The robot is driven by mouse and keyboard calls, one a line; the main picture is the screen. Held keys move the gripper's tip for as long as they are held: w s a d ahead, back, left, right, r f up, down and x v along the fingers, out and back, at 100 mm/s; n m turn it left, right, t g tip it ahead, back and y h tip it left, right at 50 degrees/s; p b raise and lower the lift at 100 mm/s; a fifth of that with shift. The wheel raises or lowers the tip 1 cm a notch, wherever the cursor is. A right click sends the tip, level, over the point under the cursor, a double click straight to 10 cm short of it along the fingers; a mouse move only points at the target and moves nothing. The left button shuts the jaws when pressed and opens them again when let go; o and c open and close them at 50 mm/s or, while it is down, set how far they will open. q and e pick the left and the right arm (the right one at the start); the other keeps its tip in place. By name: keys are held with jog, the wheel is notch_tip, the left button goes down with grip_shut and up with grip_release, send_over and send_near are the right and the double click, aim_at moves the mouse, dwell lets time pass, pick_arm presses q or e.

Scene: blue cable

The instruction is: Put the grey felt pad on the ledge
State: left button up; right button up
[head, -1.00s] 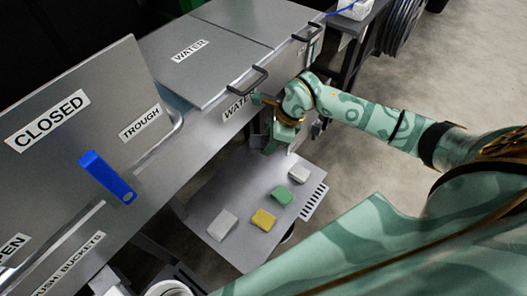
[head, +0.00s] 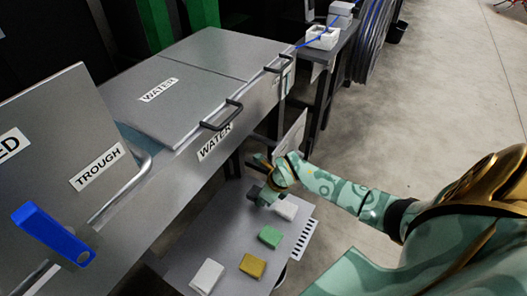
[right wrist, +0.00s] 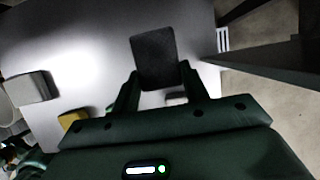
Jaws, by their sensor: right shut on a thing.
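My right gripper (right wrist: 160,90) is shut on the grey felt pad (right wrist: 154,58), a dark rectangular block standing out between the fingertips in the right wrist view. In the head view the right gripper (head: 262,190) is beside the white pad at the far end of a low grey shelf (head: 222,225). The held pad is small and partly hidden there. I cannot tell whether it touches the shelf. No surface is labelled as the ledge. My left gripper is not in view.
On the shelf lie a white pad (head: 286,210), a green pad (head: 270,237), a yellow pad (head: 252,265) and another white pad (head: 207,276). The metal trough with WATER lids (head: 205,65) and black handles overhangs at the left. A blue handle (head: 52,236) juts out.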

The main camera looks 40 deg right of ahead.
notch_tip(320, 180, down, 4)
jog(key=shift+f+b, duration=0.1)
jog(key=shift+b, duration=0.75)
jog(key=shift+r, duration=0.2)
jog(key=o, duration=1)
jog(key=shift+f, duration=0.15)
jog(key=shift+c, duration=0.2)
jog(key=p+v, duration=0.5)
jog(key=v, duration=0.7)
